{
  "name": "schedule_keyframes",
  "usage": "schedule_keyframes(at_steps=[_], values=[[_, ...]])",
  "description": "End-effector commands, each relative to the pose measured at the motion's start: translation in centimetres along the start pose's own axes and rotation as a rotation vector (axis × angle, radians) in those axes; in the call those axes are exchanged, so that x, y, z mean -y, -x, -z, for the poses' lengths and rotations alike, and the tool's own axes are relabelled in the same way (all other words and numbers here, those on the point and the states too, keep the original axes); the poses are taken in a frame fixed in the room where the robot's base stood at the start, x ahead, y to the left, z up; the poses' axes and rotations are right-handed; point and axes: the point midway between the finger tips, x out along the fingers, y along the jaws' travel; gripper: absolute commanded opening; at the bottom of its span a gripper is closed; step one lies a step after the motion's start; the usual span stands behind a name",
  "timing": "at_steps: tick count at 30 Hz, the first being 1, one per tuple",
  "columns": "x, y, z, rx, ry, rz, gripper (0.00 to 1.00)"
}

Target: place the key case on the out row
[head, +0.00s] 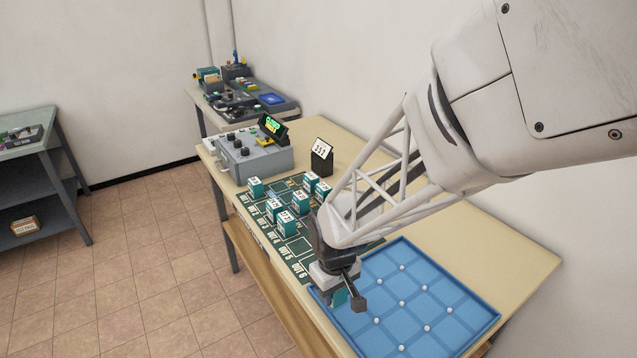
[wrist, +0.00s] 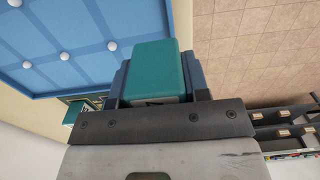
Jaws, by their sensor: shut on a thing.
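My gripper (head: 343,297) is shut on a teal case (wrist: 155,70), which sits between the dark fingers in the wrist view. In the head view the held case (head: 339,299) shows only partly beneath the gripper, near the front left corner of the blue tray. Whether it touches anything below cannot be told. A dark green mat (head: 297,262) with a row of OUT labels along its front edge lies left of the gripper. Several teal cases with white number labels, such as one case (head: 286,222), stand on the mat. My arm hides part of the mat's right end.
The blue tray (head: 488,318) with white knobs fills the table's near right. A grey control box (head: 252,160) with a lit display (head: 272,126) and a number card (head: 321,156) stand behind the mat. The table's back right is bare.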

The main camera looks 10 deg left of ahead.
Motion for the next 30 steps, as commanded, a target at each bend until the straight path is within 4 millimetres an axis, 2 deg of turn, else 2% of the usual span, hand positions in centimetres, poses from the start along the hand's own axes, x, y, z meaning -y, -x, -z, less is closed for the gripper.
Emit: schedule_keyframes(at_steps=[11,17,23,30], values=[[0.1,-0.1,-0.2,0.0,0.0,0.0,0.17],[0.0,-0.1,0.2,0.001,0.0,0.0,0.17],[-0.5,-0.3,1.9,0.001,0.0,0.0,0.17],[-1.4,-0.6,4.9,0.001,0.0,0.0,0.17]])
